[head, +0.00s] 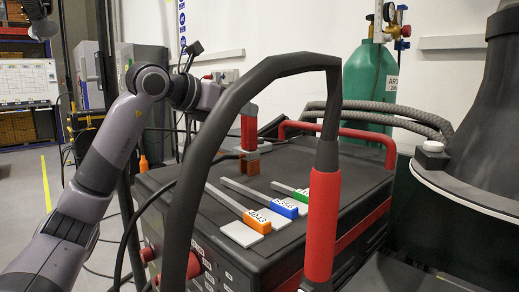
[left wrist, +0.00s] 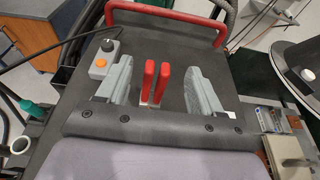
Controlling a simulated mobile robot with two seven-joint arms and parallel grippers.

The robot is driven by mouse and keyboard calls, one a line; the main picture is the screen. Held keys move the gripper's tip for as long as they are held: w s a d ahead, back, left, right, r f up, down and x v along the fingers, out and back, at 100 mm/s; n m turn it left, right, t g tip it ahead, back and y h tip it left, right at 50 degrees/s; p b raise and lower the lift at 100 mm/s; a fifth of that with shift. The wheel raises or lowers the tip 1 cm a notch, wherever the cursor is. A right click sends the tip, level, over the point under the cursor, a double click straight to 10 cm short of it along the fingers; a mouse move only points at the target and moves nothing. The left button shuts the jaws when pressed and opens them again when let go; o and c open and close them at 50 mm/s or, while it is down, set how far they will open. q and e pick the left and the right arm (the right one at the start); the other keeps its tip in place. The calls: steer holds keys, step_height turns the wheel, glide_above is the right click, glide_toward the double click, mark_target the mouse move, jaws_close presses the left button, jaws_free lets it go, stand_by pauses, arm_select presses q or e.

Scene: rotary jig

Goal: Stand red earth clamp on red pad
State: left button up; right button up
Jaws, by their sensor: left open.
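The red earth clamp (head: 249,131) stands upright on top of the black machine, with a brownish-orange lower part. In the left wrist view its two red handles (left wrist: 156,82) stand side by side. My left gripper (left wrist: 157,76) is open, with one grey finger on each side of the clamp and a visible gap to both. In the head view the gripper is partly hidden behind the thick black cable. I cannot make out the red pad as a separate thing. My right gripper is not in view.
Orange (head: 257,222), blue (head: 282,208) and green (head: 301,194) tagged pieces lie on the machine top. A red-handled torch (head: 322,225) with an arching black cable stands in front. A red rail (head: 335,130) runs behind. A grey box with an orange button (left wrist: 102,57) lies beside the left finger.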

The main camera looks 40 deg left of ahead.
mark_target(249, 144)
arm_select(q)
steer(key=shift+f+x, duration=0.2)
steer(key=shift+x, duration=0.85)
steer(key=shift+f+x, duration=0.15)
steer(key=shift+x, duration=0.85)
steer(key=shift+f+x, duration=0.2)
steer(key=shift+x, duration=0.85)
steer(key=shift+s, duration=0.15)
jaws_close()
steer(key=shift+a+r, duration=0.1)
